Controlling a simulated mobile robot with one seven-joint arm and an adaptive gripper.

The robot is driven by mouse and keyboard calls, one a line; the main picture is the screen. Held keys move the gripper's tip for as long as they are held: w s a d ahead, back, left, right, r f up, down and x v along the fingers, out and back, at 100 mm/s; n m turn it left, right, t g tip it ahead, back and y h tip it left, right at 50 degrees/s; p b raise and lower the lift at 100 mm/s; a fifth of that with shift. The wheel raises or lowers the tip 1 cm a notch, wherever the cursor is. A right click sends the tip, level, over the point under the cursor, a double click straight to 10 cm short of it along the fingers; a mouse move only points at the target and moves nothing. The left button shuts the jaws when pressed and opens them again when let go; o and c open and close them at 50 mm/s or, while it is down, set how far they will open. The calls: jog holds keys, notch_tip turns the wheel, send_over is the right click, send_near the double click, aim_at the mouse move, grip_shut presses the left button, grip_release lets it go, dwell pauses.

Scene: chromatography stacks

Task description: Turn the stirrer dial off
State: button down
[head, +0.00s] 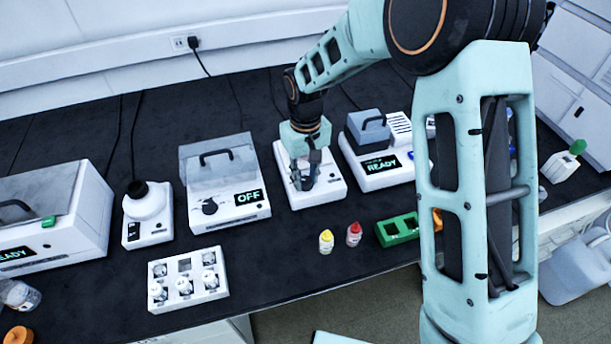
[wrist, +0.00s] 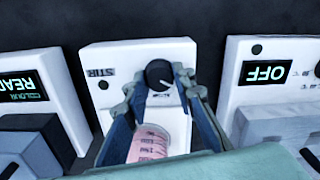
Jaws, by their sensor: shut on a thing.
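The stirrer is a white box (head: 333,193) in the middle of the bench, marked STIR in the wrist view (wrist: 98,98). Its round black dial (wrist: 160,74) shows there with a short white pointer mark; in the head view my gripper hides it. My gripper (head: 303,184) reaches down over the stirrer. In the wrist view its fingertips (wrist: 160,79) are shut on the dial, one at each side. A vessel with pink contents (wrist: 150,145) stands on the stirrer between my fingers, nearer the palm and partly hidden.
An instrument reading OFF (head: 228,203) stands left of the stirrer, and one reading READY (head: 375,180) stands close on the right. A yellow bottle (head: 326,242), a red bottle (head: 354,234) and a green rack (head: 385,238) stand in front. A white vial block (head: 214,292) sits front left.

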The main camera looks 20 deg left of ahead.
aim_at(306, 180)
jog(key=c, duration=1.6)
grip_release()
notch_tip(306, 180, up, 12)
